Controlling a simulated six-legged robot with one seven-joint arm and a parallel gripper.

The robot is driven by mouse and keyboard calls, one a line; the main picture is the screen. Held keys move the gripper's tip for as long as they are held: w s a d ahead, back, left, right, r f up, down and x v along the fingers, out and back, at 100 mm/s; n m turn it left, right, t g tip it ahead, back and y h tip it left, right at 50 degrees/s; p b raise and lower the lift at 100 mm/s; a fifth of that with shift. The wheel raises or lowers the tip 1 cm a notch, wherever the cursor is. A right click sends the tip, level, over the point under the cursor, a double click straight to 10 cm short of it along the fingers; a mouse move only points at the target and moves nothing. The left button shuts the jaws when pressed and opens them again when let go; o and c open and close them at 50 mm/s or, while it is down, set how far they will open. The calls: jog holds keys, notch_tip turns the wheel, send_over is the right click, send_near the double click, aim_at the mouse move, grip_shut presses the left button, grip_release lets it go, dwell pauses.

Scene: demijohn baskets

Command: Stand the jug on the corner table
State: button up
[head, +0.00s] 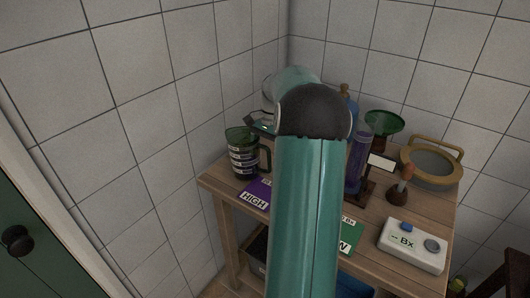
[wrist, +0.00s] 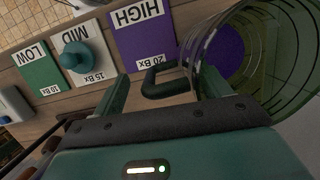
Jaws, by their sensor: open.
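The jug (head: 243,160) is clear green with a banded label and a dark handle. It stands upright at the left end of the wooden corner table (head: 209,181), beside the purple HIGH card. In the wrist view the jug (wrist: 285,45) fills the upper right, cut off by the frame edge. My gripper (wrist: 163,77) is open, with the jug's dark handle (wrist: 153,84) showing between its fingers. The right finger overlaps the jug's wall; I cannot tell whether they touch. In the head view my arm hides the gripper.
The purple HIGH card (wrist: 143,32), white MID card (wrist: 88,58) with a teal knobbed piece, and green LOW card (wrist: 38,75) lie in a row. A white Bx device (head: 412,246), plunger (head: 398,192) and round wooden-rimmed sieve (head: 433,163) crowd the right. Tiled walls close the corner.

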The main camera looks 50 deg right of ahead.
jog(key=v, duration=1.2)
jog(key=shift+r, duration=0.2)
jog(key=shift+a, duration=0.1)
